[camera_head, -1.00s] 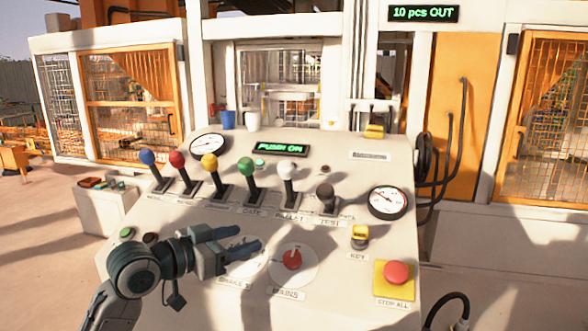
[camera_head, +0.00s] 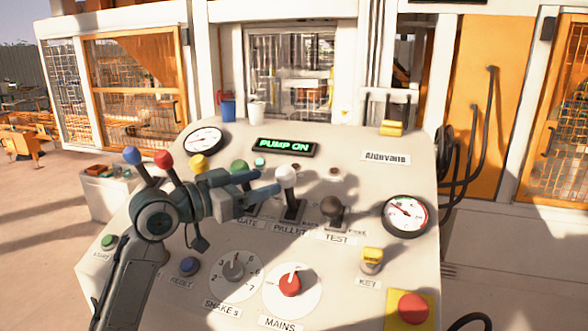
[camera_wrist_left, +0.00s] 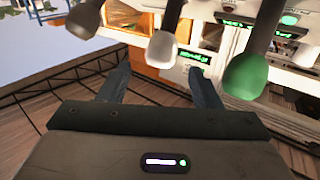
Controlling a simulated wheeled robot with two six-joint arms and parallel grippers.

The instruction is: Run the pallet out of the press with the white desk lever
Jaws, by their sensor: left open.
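The white lever (camera_head: 286,176) stands upright in its slot on the sloping desk, over a label reading PALLET. My left gripper (camera_head: 262,184) is open, its fingers pointing right at the lever, with the fingertips just short of the white knob. In the left wrist view the white knob (camera_wrist_left: 163,49) lies between and beyond the two open fingers (camera_wrist_left: 160,88), not gripped. The press opening (camera_head: 290,75) is behind the desk; I cannot make out a pallet in it. My right gripper is not in view.
The green lever (camera_head: 239,167) is partly behind my left gripper. The black TEST lever (camera_head: 332,206) stands right of the white one. Blue (camera_head: 132,155), red (camera_head: 163,158) and yellow (camera_head: 198,163) knobs are to the left. A red stop button (camera_head: 413,308) is at lower right.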

